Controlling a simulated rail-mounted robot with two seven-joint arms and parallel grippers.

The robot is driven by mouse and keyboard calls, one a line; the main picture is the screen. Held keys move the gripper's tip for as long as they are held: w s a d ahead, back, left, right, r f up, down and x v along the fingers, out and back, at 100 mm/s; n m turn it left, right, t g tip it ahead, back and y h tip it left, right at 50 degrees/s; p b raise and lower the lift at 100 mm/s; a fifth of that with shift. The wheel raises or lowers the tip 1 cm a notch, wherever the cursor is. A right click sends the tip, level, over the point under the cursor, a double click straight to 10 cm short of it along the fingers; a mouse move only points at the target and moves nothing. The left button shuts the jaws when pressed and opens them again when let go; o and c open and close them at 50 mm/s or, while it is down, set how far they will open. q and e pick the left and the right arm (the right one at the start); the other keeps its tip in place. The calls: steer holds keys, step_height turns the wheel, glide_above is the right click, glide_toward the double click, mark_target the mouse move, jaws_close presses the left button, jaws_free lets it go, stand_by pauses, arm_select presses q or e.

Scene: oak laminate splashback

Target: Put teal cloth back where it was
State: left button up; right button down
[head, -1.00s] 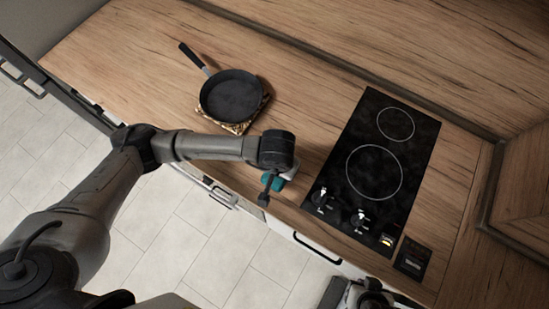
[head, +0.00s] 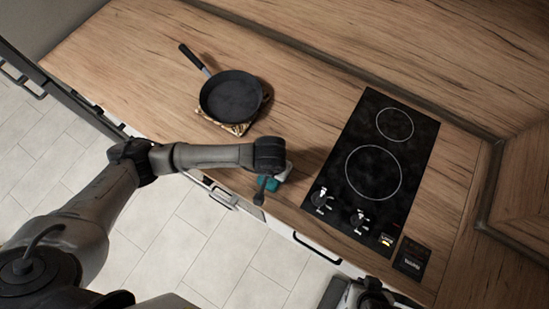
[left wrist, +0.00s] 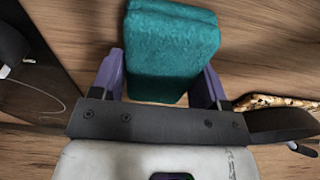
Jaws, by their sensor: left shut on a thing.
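The teal cloth (left wrist: 168,50) is a thick, folded block in the left wrist view. My left gripper (left wrist: 161,82) is shut on it, with a purple finger on each side. In the head view a bit of the teal cloth (head: 271,183) shows below my left wrist, near the counter's front edge, between the pan and the hob. The wrist hides most of the cloth and the left fingers there. I cannot tell whether the cloth touches the counter. My right gripper (head: 366,298) is at the bottom edge, cut off, its fingers unclear.
A black frying pan (head: 231,96) sits on a patterned trivet (head: 237,128) to the left, its handle pointing back left. A black hob (head: 390,120) with knobs lies to the right. The counter behind is clear.

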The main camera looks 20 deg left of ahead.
arm_select(q)
steer(key=shift+f, duration=0.2)
steer(key=o, duration=1)
steer(key=shift+r, duration=0.15)
steer(key=shift+r, duration=0.2)
steer(key=r, duration=0.4)
steer(key=s+r, duration=0.1)
steer(key=r, duration=0.6)
steer(key=shift+s+r, duration=0.25)
steer(key=shift+r, duration=0.05)
